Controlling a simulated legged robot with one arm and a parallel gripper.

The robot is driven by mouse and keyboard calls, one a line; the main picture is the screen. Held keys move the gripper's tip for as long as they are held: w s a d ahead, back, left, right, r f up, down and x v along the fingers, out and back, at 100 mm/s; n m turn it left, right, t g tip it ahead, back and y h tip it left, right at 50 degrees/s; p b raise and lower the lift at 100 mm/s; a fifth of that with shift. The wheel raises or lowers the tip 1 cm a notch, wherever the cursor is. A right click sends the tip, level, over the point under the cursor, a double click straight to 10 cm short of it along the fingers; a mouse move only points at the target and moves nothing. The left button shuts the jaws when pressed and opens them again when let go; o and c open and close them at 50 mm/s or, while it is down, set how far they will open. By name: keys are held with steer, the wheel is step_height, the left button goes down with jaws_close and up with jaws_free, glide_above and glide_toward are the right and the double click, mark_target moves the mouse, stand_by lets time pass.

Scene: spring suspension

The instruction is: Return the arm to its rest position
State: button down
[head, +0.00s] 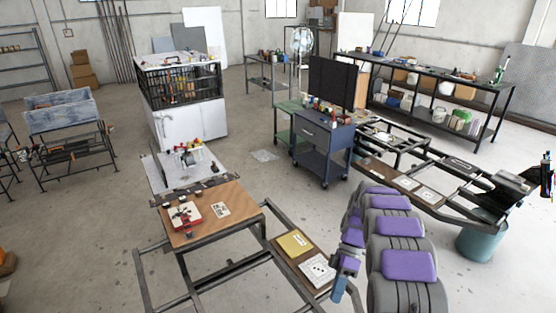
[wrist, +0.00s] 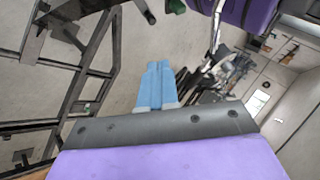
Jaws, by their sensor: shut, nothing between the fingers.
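My gripper (wrist: 157,82) shows in the wrist view as two light blue fingers lying side by side, shut with nothing between them. In the head view my gripper (head: 338,289) is a small blue tip at the bottom, pointing down. It hangs beside the grey and purple links of my arm, which fill the lower right. The gripper appears just right of a white sheet with black marks (head: 317,270). I cannot tell whether it touches anything.
A metal frame carries a wooden board (head: 213,214) with a red and white item (head: 184,217). A yellow pad (head: 294,243) lies near the sheet. A dark blue cart (head: 322,146) and a teal bin (head: 481,241) stand beyond. Open floor lies around the cart and at left.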

steer(key=s+a+r+m+t+h+b, duration=0.2)
steer(key=s+r+m+t+b, duration=0.15)
steer(key=s+r+m, duration=0.75)
steer(key=s+f+m+t+h+b, duration=0.1)
steer(key=s+m+b, duration=0.1)
steer(key=s, duration=0.9)
steer(key=s+a+m+t+h+b, duration=0.1)
steer(key=s+m+t+b, duration=0.1)
steer(key=s, duration=0.9)
steer(key=shift+f+m+b, duration=0.4)
steer(key=shift+m+b, duration=0.25)
steer(key=shift+m, duration=0.45)
